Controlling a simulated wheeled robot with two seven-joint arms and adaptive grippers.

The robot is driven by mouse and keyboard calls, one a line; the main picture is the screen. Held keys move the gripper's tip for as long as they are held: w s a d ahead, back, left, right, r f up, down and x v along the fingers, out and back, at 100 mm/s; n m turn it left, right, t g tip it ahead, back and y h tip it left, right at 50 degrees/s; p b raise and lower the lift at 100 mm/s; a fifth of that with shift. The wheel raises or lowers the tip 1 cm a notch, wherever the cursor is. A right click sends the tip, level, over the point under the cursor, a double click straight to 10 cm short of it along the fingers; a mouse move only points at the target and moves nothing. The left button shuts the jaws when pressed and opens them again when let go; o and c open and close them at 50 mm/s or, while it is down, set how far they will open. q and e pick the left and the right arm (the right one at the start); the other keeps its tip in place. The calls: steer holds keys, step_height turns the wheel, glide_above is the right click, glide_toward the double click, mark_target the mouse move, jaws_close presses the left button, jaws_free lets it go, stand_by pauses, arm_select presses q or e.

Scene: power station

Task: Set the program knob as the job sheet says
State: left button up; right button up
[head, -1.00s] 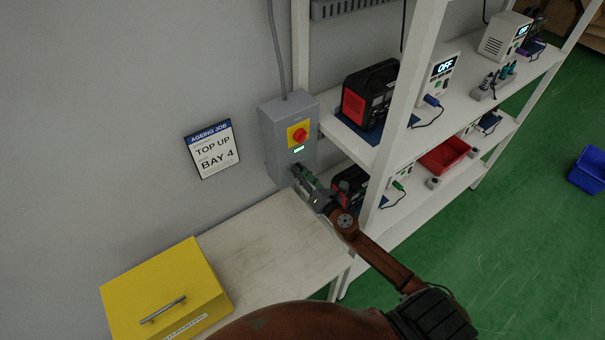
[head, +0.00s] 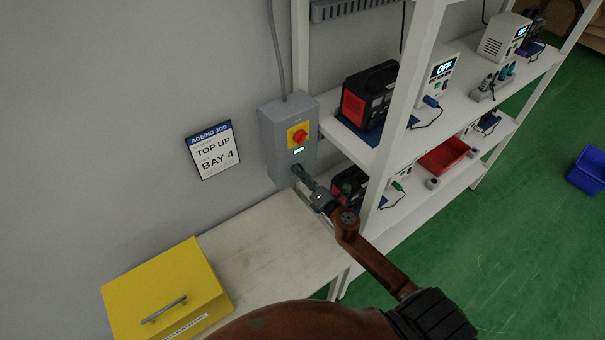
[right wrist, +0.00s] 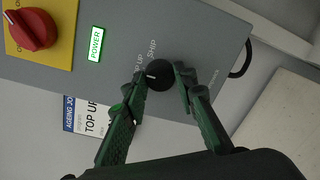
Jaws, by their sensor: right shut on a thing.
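The job sheet (head: 212,150) on the wall reads AGEING JOB, TOP UP, BAY 4; part of it shows in the right wrist view (right wrist: 88,117). The grey control box (head: 275,135) hangs on the wall. Its black program knob (right wrist: 158,80) has a white mark pointing left in the right wrist view, towards the partly covered TOP UP label; SHIP is printed beside it. My right gripper (right wrist: 160,73) is shut on the knob, one green finger on each side. In the head view the right gripper (head: 304,180) hides the knob. My left gripper is out of view.
A red switch (head: 299,136) on a yellow plate and a lit green POWER display (head: 299,150) sit above the knob. A white shelf rack (head: 415,70) with devices stands close at right. A yellow box (head: 165,285) stands on the pale bench (head: 265,245) below.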

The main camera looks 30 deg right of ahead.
steer(key=o, duration=1.2)
steer(key=shift+c, duration=0.2)
steer(key=s, duration=1.2)
steer(key=shift+d+r, duration=0.2)
steer(key=shift+r, duration=0.15)
steer(key=shift+d, duration=0.1)
